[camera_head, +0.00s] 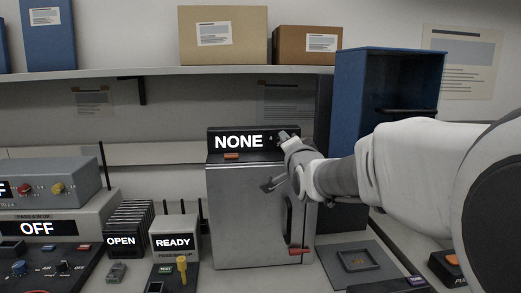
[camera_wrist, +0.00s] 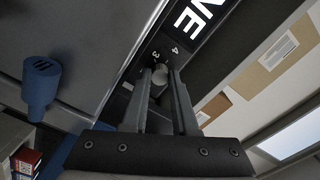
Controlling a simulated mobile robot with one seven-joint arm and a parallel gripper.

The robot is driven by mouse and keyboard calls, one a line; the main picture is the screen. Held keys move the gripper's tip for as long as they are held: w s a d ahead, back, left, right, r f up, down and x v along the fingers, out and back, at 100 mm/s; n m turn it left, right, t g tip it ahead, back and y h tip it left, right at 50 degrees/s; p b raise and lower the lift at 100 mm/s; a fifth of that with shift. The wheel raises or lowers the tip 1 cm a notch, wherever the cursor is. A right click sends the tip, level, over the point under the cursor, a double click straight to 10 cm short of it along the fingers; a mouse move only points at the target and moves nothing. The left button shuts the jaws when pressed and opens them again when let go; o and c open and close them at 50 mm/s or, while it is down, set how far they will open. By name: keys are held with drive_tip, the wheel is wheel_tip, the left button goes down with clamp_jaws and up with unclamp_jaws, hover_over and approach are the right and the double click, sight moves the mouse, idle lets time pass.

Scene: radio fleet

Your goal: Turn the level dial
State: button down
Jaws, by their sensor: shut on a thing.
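The level dial is a small grey round knob (camera_wrist: 160,74) on the dark top panel of a grey metal unit (camera_head: 242,220). The digits 3 and 4 show beside it in the wrist view. My gripper (camera_head: 283,136) is at the panel's right end, its fingers on either side of the knob. In the wrist view the two fingers (camera_wrist: 160,84) are shut on the knob. The unit's display (camera_head: 239,142) reads NONE. In the head view the dial is mostly hidden by my gripper.
A tall blue cabinet (camera_head: 352,98) stands close behind my arm at the right. Cardboard boxes (camera_head: 223,52) sit on the shelf above. A grey tray (camera_head: 340,276) lies at the unit's lower right.

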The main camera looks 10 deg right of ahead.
drive_tip(key=shift+m, duration=0.4)
drive_tip(key=c, duration=0.7)
unclamp_jaws()
